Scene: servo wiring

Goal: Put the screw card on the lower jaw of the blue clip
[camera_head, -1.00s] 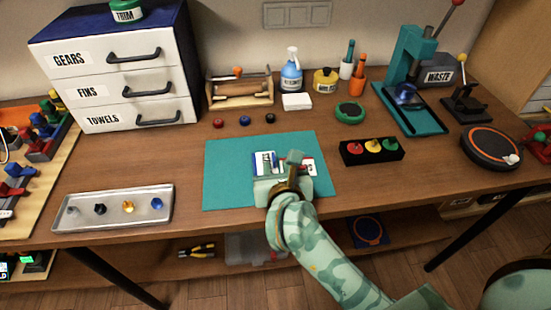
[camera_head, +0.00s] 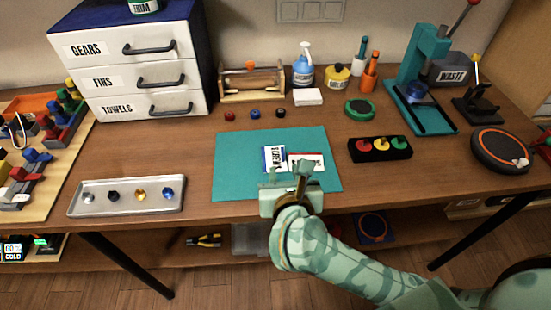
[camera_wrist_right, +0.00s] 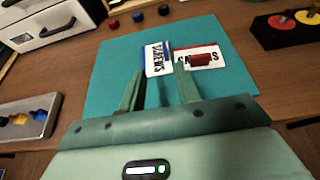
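The screw card (camera_head: 274,158), white with blue edges and marked SCREWS, lies on the teal mat (camera_head: 235,165). It also shows in the wrist view (camera_wrist_right: 157,58). A white and red card (camera_head: 313,160) lies beside it on the right, with a red block on it in the wrist view (camera_wrist_right: 200,60). My right gripper (camera_head: 288,172) is open and empty, its fingertips at the near side of the screw card; I cannot tell whether they touch it. A blue piece (camera_head: 37,157) on the wooden board at the left may be the blue clip; its jaws are too small to make out. My left gripper is out of view.
A metal tray (camera_head: 128,197) with small parts stands at the front left. A black block with coloured discs (camera_head: 380,149) lies right of the mat. Drawers (camera_head: 145,75), bottles and a teal press (camera_head: 420,70) stand at the back. The table between tray and mat is clear.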

